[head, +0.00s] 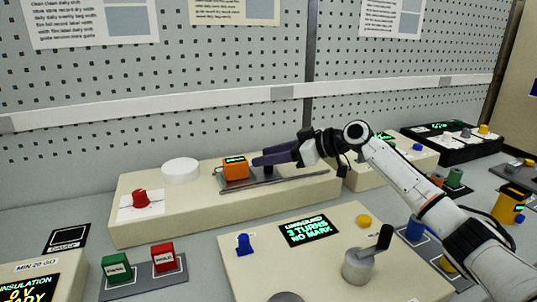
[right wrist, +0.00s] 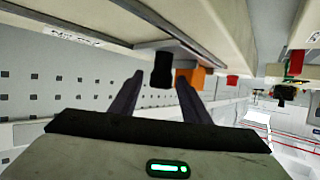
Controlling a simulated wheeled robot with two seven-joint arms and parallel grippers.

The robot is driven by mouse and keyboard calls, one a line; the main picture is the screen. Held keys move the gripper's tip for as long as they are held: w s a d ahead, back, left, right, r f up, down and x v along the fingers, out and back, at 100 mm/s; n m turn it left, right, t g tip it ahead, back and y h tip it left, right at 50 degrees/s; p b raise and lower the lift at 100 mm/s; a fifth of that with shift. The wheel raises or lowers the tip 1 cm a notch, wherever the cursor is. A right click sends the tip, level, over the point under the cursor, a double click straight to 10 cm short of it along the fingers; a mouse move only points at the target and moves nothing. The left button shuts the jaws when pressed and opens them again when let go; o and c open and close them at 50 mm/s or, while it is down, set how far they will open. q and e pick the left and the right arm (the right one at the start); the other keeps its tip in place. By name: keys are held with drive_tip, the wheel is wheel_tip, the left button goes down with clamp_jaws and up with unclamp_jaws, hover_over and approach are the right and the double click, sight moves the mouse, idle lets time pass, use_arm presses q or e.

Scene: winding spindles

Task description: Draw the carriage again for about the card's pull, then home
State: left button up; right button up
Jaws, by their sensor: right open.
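The orange carriage (head: 235,168) with a small green display sits on a grey rail (head: 292,185) on top of a long beige box. My right gripper (head: 262,160) is just right of it, fingers pointing left at the carriage. In the right wrist view, the gripper (right wrist: 160,88) is open, with a black handle (right wrist: 162,70) in line with the gap between its fingers; contact cannot be told. The orange carriage (right wrist: 197,78) shows behind the right finger. The display (head: 309,230) on the front box seems to read unwound, 3 turns, no mark. My left gripper is out of view.
The long box also carries a white disc (head: 181,171) and a red knob (head: 141,198). The front box has a grey crank (head: 359,266), a blue peg (head: 244,243) and a yellow button (head: 364,221). Printed sheets hang on the pegboard.

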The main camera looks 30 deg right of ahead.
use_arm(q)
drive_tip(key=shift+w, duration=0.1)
